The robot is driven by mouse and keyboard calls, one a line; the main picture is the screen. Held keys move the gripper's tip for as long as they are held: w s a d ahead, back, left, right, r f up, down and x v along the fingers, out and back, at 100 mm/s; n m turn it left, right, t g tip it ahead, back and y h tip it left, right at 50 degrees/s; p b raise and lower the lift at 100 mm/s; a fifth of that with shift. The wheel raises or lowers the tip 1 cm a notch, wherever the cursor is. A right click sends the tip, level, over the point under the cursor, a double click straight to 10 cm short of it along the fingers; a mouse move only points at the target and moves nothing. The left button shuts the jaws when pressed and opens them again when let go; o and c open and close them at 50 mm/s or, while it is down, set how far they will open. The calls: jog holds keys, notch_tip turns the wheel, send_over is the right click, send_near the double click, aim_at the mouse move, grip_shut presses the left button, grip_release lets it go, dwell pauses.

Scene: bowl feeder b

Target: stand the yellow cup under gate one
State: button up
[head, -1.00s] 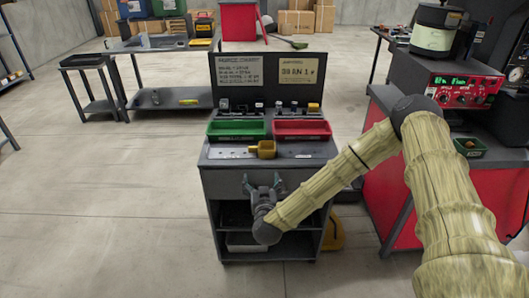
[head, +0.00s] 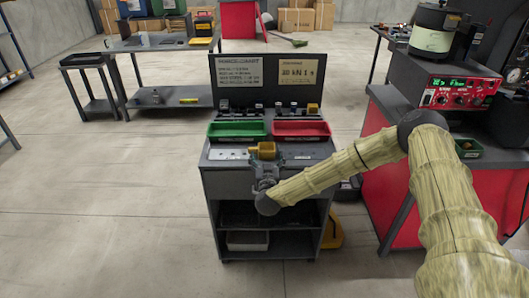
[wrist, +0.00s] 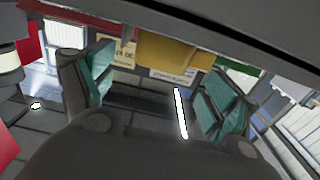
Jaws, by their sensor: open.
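The yellow cup (head: 265,150) stands on the top of the grey cart (head: 225,185), near its front edge and in front of the trays. In the wrist view the cup (wrist: 172,50) shows at the top, between the directions of the two teal finger pads. My gripper (head: 266,165) is open and empty at the cart's front edge, just on the near side of the cup. Its fingers (wrist: 158,90) stand wide apart in the wrist view. I cannot tell whether they touch the cup. Gate one cannot be made out for certain.
A green tray (head: 237,130) and a red tray (head: 301,129) lie behind the cup. Several small fittings line the back below a dark board (head: 267,78) with two signs. A red bench (head: 395,190) with instruments stands at the right. The floor at left is clear.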

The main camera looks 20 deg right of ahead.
jog(key=shift+x, duration=1.2)
jog(key=shift+c, duration=0.5)
jog(key=c, duration=1.2)
jog(key=shift+r, duration=0.15)
jog(key=shift+c, duration=0.2)
